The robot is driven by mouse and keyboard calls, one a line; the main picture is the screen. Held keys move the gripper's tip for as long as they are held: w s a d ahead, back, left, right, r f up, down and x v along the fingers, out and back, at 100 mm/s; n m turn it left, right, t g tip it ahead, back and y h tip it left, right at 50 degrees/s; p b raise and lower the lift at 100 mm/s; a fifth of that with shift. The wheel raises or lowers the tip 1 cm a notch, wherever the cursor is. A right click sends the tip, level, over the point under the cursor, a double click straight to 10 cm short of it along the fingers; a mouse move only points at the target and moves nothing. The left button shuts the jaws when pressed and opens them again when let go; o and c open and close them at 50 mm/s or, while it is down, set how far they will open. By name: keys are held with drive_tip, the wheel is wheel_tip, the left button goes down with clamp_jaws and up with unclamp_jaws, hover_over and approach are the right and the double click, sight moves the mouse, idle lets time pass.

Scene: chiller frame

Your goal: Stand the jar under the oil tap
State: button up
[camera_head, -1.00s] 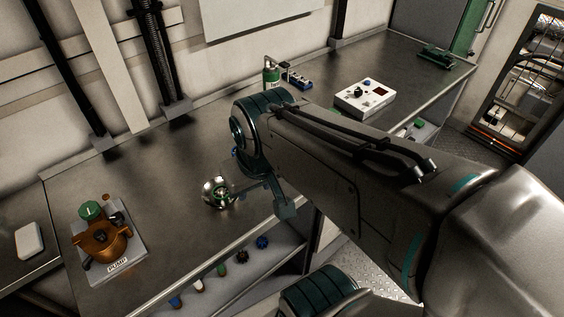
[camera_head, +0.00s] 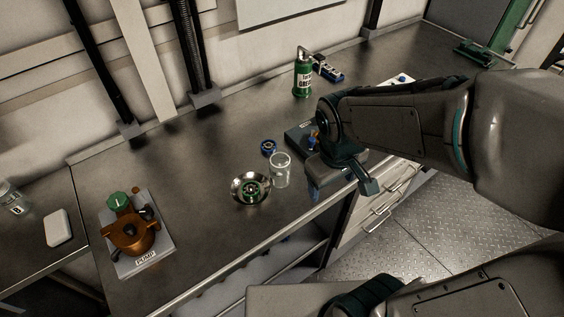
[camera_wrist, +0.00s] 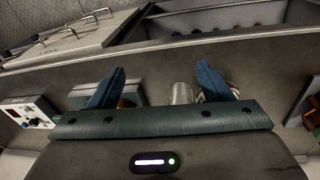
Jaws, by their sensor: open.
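Two jars show in the head view. A clear glass jar (camera_head: 280,170) stands upright on the bench, just left of my gripper. The other jar (camera_head: 14,203), labelled, is at the far left edge. My gripper (camera_head: 322,182) is open and over the bench's front edge. In the wrist view my gripper's blue fingers (camera_wrist: 160,78) are spread wide, and a clear jar (camera_wrist: 182,93) shows between them, closer to the right finger. A dark block (camera_head: 299,139) with small blue and orange parts is partly hidden behind my gripper; I cannot tell whether it is the oil tap.
An orange pump (camera_head: 130,235) sits further left. A green grease bottle (camera_head: 303,78) stands at the back. The bench between pump and bowl is clear.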

drive_tip(key=w+a+f+n+h+p, duration=0.1)
drive_tip(key=w+a+f+n+h, duration=0.1)
drive_tip(key=a+f+n+h, duration=0.3)
drive_tip(key=n+t+h+p, duration=0.1)
drive_tip(key=n+t+p, duration=0.3)
drive_tip(key=n+t, duration=1.05)
approach(276, 164)
drive_tip(key=w+n+g, duration=0.1)
drive_tip(key=w, duration=0.1)
drive_tip(key=w+d+n+g+b, duration=0.1)
drive_tip(key=w+n+g, duration=0.1)
drive_tip(key=w+n+g+b, duration=0.1)
drive_tip(key=w, duration=0.1)
drive_tip(key=shift+w+d+r+n, duration=0.15)
drive_tip(key=shift+d+r+n, duration=0.1)
drive_tip(key=shift+r, duration=0.1)
drive_tip(key=shift+w+d+b, duration=0.35)
drive_tip(key=shift+w+b, duration=0.05)
drive_tip(key=shift+w, duration=0.1)
drive_tip(key=b+x, duration=0.3)
drive_tip(key=b, duration=0.1)
drive_tip(key=shift+w+d+f, duration=0.15)
drive_tip(key=shift+d+f, duration=0.15)
drive_tip(key=shift+f, duration=0.05)
drive_tip(key=shift+w+d+f+b, duration=0.1)
drive_tip(key=shift+w+d+b, duration=0.3)
drive_tip(key=shift+w, duration=0.2)
